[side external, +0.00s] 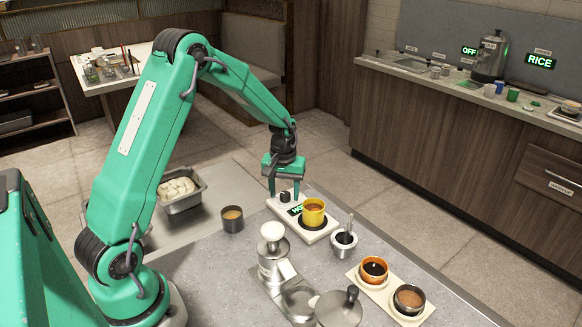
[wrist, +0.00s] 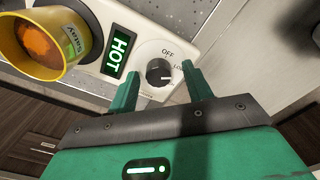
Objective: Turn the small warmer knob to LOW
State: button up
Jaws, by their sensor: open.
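The small warmer is a white unit (side external: 317,236) on the counter; its white control face (wrist: 150,55) shows in the wrist view. It carries a dark round knob (side external: 285,197), also in the wrist view (wrist: 158,72), with OFF and LOW printed around its upper right. I cannot clearly tell where the knob's pointer aims. A green lit display (wrist: 119,52) beside it reads HOT. My gripper (side external: 284,189) is open, fingers down, just above the knob. In the wrist view its fingertips (wrist: 160,70) lie on either side of the knob; contact is not clear.
A yellow Satay cup (side external: 313,212) stands on the warmer, close beside the display. A dark cup of sauce (side external: 232,219) is to the left, a small metal pot (side external: 343,243) to the right. A pump dispenser (side external: 272,258) stands in front.

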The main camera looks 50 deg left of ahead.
aim_at(284, 194)
notch_tip(284, 194, up, 7)
jog(key=shift+r, duration=0.2)
jog(key=shift+s+r, duration=0.1)
jog(key=shift+r, duration=0.1)
dwell(0.4)
jog(key=shift+d+r, duration=0.1)
jog(key=shift+s+d+r, duration=0.1)
jog(key=shift+r, duration=0.15)
jog(key=s+d+r+m+t, duration=0.2)
jog(key=s+d+r+m, duration=0.2)
jog(key=s, duration=0.7)
jog(key=s+d+r+m+t, duration=0.3)
jog(key=s+d+r+m, duration=0.1)
jog(key=s+d+r, duration=0.5)
jog(key=shift+s, duration=1.1)
